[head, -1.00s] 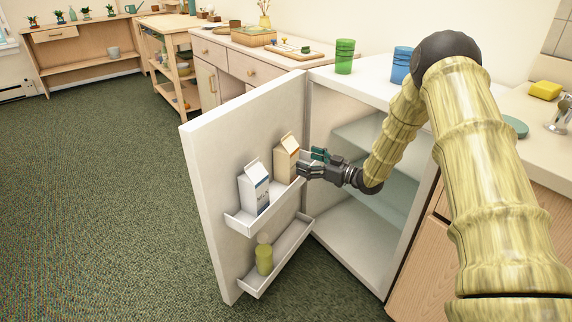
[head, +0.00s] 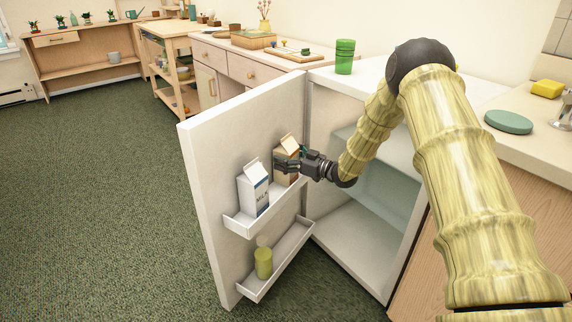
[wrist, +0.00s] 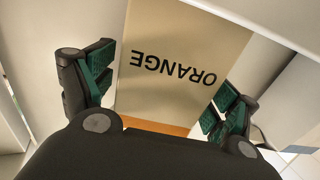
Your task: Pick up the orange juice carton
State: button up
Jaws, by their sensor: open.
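The orange juice carton (head: 288,147) is tan with a gabled top and stands upright in the upper shelf of the open fridge door. In the wrist view the carton (wrist: 180,65) shows the word ORANGE upside down and lies between my fingers. My gripper (head: 281,165) is open, with one finger on each side of the carton; it also shows in the wrist view (wrist: 160,95). A gap shows between the left finger and the carton; the right finger is close to its edge.
A white milk carton (head: 254,188) stands beside it on the upper door shelf (head: 240,223). A yellow-green bottle (head: 263,262) stands in the lower door shelf (head: 284,254). The fridge door (head: 215,170) is wide open. A green cup (head: 345,57) stands on top of the fridge.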

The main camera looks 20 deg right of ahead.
jog(key=shift+r, duration=0.1)
jog(key=c, duration=1.7)
